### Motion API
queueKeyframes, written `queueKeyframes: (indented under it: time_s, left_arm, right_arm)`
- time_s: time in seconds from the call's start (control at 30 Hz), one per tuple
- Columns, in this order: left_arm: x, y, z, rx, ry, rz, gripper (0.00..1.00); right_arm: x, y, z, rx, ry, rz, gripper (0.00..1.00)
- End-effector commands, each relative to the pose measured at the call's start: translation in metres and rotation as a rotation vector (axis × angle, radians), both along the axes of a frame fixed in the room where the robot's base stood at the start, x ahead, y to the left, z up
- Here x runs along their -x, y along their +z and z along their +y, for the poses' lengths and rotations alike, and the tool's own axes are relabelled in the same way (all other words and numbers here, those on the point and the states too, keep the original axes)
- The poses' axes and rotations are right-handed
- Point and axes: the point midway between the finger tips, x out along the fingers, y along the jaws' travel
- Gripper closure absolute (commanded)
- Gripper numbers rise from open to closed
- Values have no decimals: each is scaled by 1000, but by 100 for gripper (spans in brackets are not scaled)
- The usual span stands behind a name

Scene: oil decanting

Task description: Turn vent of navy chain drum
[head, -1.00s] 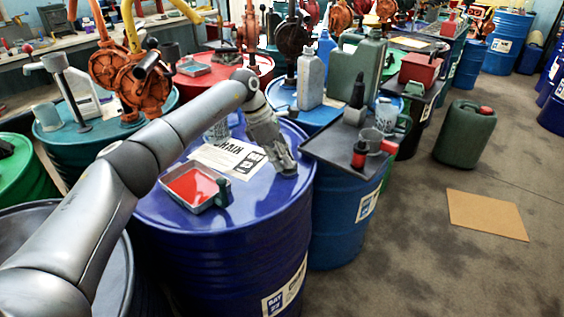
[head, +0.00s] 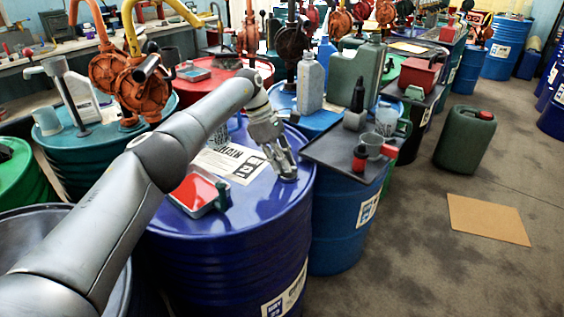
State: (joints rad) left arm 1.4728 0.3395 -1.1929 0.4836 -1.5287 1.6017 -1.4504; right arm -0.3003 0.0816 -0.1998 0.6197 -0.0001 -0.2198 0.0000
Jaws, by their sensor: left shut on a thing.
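The navy drum (head: 225,250) stands upright at the lower centre of the head view. A white paper label with large dark lettering (head: 228,162) lies on its top. My left gripper (head: 286,172) reaches down to the drum's top near its right rim. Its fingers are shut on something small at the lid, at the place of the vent. The vent itself is hidden by the fingers. My right gripper is not in view.
A shallow tray with red inside (head: 199,193) sits on the drum lid, left of my gripper. A dark tray (head: 325,158) with a mug and small bottles covers the blue drum to the right. Open floor (head: 420,260) lies further right, with a cardboard sheet (head: 488,218).

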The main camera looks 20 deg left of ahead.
Motion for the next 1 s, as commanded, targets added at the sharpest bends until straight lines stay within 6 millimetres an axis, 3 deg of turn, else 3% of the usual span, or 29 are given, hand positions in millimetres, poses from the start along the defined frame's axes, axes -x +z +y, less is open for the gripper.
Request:
queueKeyframes:
  time_s: [0.2,0.23,0.37,0.73,1.0]
  left_arm:
    - [1,-1,-1,-2,-5,1,100]
    - [1,-1,0,-2,-5,1,82]
    - [1,-1,0,-2,-4,1,65]
    - [0,3,1,-1,-1,0,64]
    - [-1,43,17,-1,0,-2,64]
  right_arm:
    - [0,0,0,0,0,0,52]
    - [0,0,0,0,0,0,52]
    - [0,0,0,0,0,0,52]
    - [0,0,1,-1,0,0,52]
    - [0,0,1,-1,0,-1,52]
